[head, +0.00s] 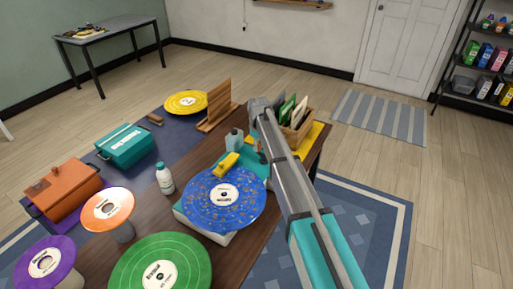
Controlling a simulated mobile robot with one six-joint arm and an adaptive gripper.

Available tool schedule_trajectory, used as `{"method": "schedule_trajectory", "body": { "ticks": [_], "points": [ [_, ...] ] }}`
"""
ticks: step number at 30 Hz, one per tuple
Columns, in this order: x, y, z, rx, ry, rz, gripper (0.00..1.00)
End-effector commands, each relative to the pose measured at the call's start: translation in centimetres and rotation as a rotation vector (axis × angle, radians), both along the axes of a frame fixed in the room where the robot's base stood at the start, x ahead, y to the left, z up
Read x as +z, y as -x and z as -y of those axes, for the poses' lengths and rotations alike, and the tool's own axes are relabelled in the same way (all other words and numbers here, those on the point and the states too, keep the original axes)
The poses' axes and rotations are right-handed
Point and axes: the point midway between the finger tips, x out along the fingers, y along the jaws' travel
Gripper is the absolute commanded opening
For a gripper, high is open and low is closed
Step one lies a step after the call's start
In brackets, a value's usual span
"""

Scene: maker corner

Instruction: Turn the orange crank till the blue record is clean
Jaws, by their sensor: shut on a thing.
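The blue record (224,199) lies flat on a pale cleaning machine (198,228) with teal parts behind it. Brownish specks of dirt are scattered over its blue surface, around a white label. A yellow block (227,162) sits at the record's back edge. My gripper (262,149) is at the back right of the record, mostly hidden by my own arm. It is shut on the orange crank (262,157), of which only a small piece shows beside the arm. The fingertips are not clearly seen.
On the wooden table are a white bottle (165,179), a green record (160,265), an orange record (108,206), a purple record (44,262), an orange case (65,188), a teal box (125,146), a wooden rack (218,105) and a crate of sleeves (297,129).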

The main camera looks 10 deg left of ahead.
Motion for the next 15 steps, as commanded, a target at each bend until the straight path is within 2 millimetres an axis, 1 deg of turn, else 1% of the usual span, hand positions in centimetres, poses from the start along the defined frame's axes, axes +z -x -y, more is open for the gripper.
{"method": "schedule_trajectory", "body": {
  "ticks": [3, 15],
  "points": [
    [0.0, -0.5, 0.4, -0.11, 0.0, 0.002, 0.0],
    [0.0, -1.2, 1.6, -0.49, 0.0, 0.002, 0.0]
  ]
}}
